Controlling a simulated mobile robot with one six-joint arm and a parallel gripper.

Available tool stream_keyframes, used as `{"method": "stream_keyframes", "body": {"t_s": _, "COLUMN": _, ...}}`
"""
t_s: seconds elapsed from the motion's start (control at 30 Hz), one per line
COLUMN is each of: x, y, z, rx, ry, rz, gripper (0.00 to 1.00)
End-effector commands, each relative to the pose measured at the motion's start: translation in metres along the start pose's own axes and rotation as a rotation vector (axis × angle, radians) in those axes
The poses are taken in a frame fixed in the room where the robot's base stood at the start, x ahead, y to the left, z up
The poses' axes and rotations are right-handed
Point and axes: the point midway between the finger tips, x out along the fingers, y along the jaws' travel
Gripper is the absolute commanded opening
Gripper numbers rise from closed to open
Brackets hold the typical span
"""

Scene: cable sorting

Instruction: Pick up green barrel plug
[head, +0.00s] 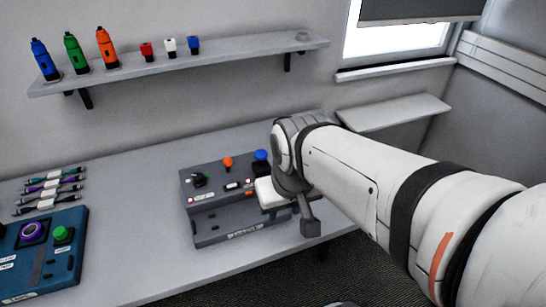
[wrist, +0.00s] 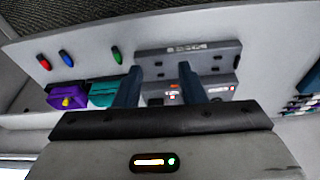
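A small green plug (wrist: 117,54) lies on the grey table in the wrist view, in a loose row with a blue plug (wrist: 66,58) and a red plug (wrist: 44,61). My gripper (wrist: 160,70) is open, its two dark fingers apart with nothing held between them. The small green plug is just left of the left fingertip and apart from it. In the head view a larger green barrel-shaped plug (head: 74,54) stands on the wall shelf, between a blue one (head: 45,60) and an orange one (head: 107,48). My arm hides the table area right of the grey panel there.
A grey panel box (head: 215,221) stands on the table, beyond my fingers in the wrist view. Purple (wrist: 68,96) and teal (wrist: 103,93) containers are left of the fingers. A blue box (head: 66,270) and several cables (head: 50,190) are at the left.

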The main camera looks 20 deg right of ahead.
Motion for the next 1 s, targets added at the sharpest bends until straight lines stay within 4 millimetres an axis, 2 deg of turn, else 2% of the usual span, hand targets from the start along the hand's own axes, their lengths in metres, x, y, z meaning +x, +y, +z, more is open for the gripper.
{"method": "stream_keyframes", "body": {"t_s": 0.17, "x": 0.003, "y": 0.003, "z": -0.006, "rx": 0.0, "ry": -0.013, "rz": 0.003, "gripper": 0.43}}
{"method": "stream_keyframes", "body": {"t_s": 0.27, "x": 0.013, "y": 0.017, "z": -0.02, "rx": -0.009, "ry": -0.04, "rz": 0.005, "gripper": 0.43}}
{"method": "stream_keyframes", "body": {"t_s": 0.37, "x": 0.029, "y": 0.033, "z": -0.04, "rx": -0.005, "ry": -0.079, "rz": 0.011, "gripper": 0.43}}
{"method": "stream_keyframes", "body": {"t_s": 0.6, "x": 0.09, "y": 0.08, "z": -0.083, "rx": -0.007, "ry": -0.181, "rz": 0.012, "gripper": 0.43}}
{"method": "stream_keyframes", "body": {"t_s": 0.8, "x": 0.135, "y": 0.112, "z": -0.098, "rx": -0.009, "ry": -0.236, "rz": 0.002, "gripper": 0.43}}
{"method": "stream_keyframes", "body": {"t_s": 1.0, "x": 0.156, "y": 0.124, "z": -0.1, "rx": -0.011, "ry": -0.255, "rz": -0.004, "gripper": 0.43}}
